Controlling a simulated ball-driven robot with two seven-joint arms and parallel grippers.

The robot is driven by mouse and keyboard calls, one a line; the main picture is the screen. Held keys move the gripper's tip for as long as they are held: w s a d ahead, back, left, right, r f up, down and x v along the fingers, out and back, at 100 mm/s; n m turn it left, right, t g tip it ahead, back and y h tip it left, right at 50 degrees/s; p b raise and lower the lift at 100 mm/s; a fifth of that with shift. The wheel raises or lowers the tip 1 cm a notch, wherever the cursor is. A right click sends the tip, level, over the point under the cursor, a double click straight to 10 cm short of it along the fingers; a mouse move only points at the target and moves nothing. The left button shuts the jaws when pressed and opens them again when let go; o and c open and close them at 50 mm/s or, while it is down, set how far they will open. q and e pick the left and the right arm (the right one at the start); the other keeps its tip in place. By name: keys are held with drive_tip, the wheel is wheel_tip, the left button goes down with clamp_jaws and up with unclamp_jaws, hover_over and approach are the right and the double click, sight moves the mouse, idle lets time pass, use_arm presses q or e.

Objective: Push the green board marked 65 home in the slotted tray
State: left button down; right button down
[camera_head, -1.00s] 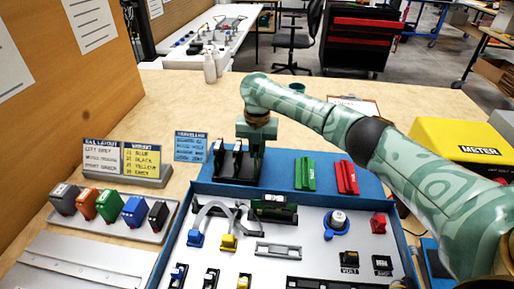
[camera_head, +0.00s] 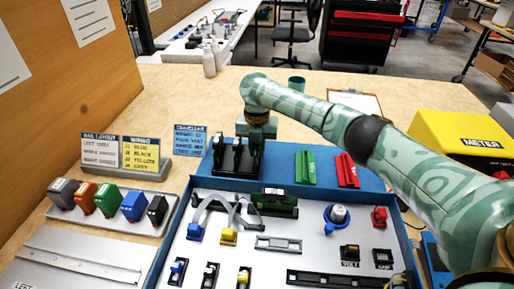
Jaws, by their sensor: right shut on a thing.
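A black slotted tray (camera_head: 226,173) stands at the back left of the blue-edged work panel, with dark upright boards in it. My right gripper (camera_head: 255,160) points down over the tray's right end, its jaws shut. What they grip is mostly hidden by the fingers and appears to be the green board. I cannot read a 65 on it, nor tell how deep it sits. Another green board (camera_head: 279,202) stands in a holder on the panel just in front, apart from the gripper. My left gripper is not in view.
A green holder (camera_head: 305,168) and a red holder (camera_head: 347,171) lie right of the tray. Grey ribbon loops (camera_head: 212,203) rise in front. Instruction cards (camera_head: 190,141) stand at left, and a yellow meter case (camera_head: 465,140) at right. The table behind the tray is mostly clear.

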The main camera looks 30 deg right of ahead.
drive_tip(key=shift+f, duration=0.4)
idle(0.4)
drive_tip(key=c, duration=1)
unclamp_jaws()
drive_tip(key=shift+o, duration=0.2)
drive_tip(key=shift+r, duration=0.1)
use_arm(q)
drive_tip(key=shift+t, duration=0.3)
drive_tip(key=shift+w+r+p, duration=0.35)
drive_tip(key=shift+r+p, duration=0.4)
drive_tip(key=shift+p, duration=0.05)
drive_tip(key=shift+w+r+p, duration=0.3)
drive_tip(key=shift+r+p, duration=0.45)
drive_tip(key=shift+p, duration=0.1)
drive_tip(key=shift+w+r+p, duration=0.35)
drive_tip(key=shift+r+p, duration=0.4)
drive_tip(key=shift+p, duration=0.05)
use_arm(e)
drive_tip(key=shift+r, duration=3.45)
